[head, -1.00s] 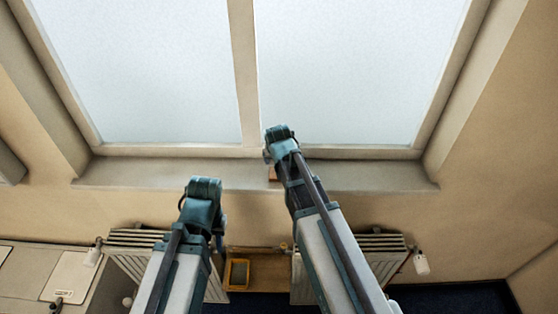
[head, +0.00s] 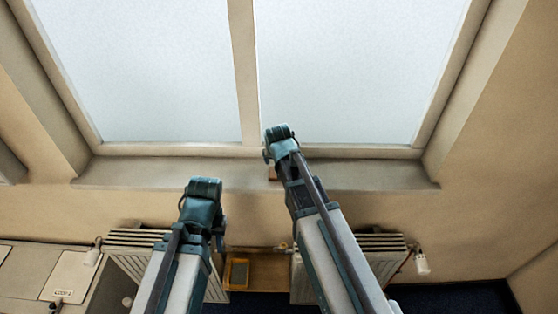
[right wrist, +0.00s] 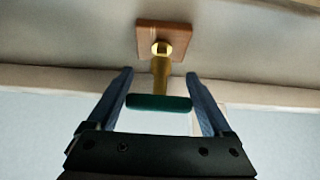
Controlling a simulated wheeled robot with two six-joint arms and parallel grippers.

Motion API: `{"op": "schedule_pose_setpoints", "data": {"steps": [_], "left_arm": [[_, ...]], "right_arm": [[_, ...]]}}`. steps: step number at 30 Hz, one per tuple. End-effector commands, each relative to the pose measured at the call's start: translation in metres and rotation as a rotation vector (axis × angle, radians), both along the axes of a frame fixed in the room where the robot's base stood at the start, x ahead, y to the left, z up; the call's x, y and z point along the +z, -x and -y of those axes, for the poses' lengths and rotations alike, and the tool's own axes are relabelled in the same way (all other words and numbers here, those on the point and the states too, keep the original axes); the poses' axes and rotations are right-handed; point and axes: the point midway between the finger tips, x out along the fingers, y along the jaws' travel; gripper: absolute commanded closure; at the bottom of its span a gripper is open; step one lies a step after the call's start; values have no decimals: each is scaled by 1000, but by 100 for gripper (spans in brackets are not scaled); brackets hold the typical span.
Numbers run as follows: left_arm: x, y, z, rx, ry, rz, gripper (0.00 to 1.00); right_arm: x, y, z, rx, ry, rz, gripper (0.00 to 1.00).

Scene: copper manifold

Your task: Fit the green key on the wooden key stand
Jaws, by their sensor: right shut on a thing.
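The green key shows in the right wrist view as a dark green crossbar (right wrist: 158,102) with a brass shaft (right wrist: 160,72). My right gripper (right wrist: 160,76) is shut on the green key, its blue fingers on either side of the crossbar. The wooden key stand (right wrist: 150,38) lies straight beyond, and the shaft points at its brass fitting; whether they touch I cannot tell. In the head view a bit of the stand (head: 272,173) shows on the sill by my right wrist. My left gripper (head: 219,240) is at lower left, away from the stand, its fingers mostly hidden.
The window sill (head: 370,176) runs below a frosted window (head: 345,70). Radiators (head: 130,250) stand under it, with a wooden shelf (head: 268,272) holding a yellow-framed tray (head: 237,273) between them. The sill is clear to the right of my right arm.

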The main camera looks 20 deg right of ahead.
Motion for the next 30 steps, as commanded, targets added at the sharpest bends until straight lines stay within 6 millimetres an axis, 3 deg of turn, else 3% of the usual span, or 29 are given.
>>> {"op": "schedule_pose_setpoints", "data": {"steps": [30], "left_arm": [[-14, 0, 0, 0, 0, 0, 66]], "right_arm": [[-14, 0, 0, 0, 0, 0, 65]]}}
